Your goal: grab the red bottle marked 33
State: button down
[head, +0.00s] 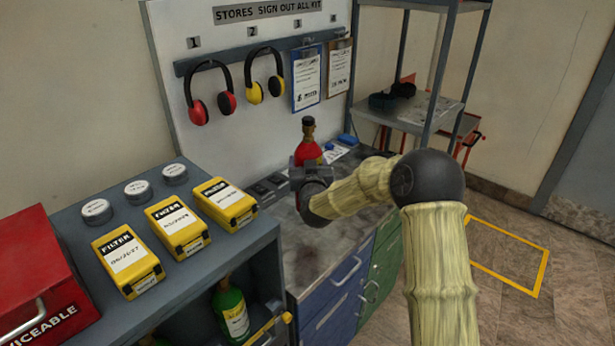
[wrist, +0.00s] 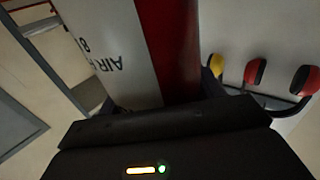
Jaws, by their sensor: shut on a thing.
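The red bottle (head: 308,150) has a dark cap and stands upright at the back of the grey counter area. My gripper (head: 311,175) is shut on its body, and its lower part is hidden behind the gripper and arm. In the wrist view the red bottle (wrist: 178,50) fills the middle, with a white label (wrist: 120,45) reading "AIR" and a partial digit. The number 33 cannot be read in either view. Whether the bottle's base touches the counter cannot be seen.
A shelf unit (head: 262,240) at the left carries yellow filter boxes (head: 128,262) and round tins (head: 138,190), with a green bottle (head: 232,312) below. Ear defenders (head: 210,95) and clipboards (head: 307,78) hang on the board behind. A metal rack (head: 400,112) stands to the right.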

jog(key=shift+r, duration=0.85)
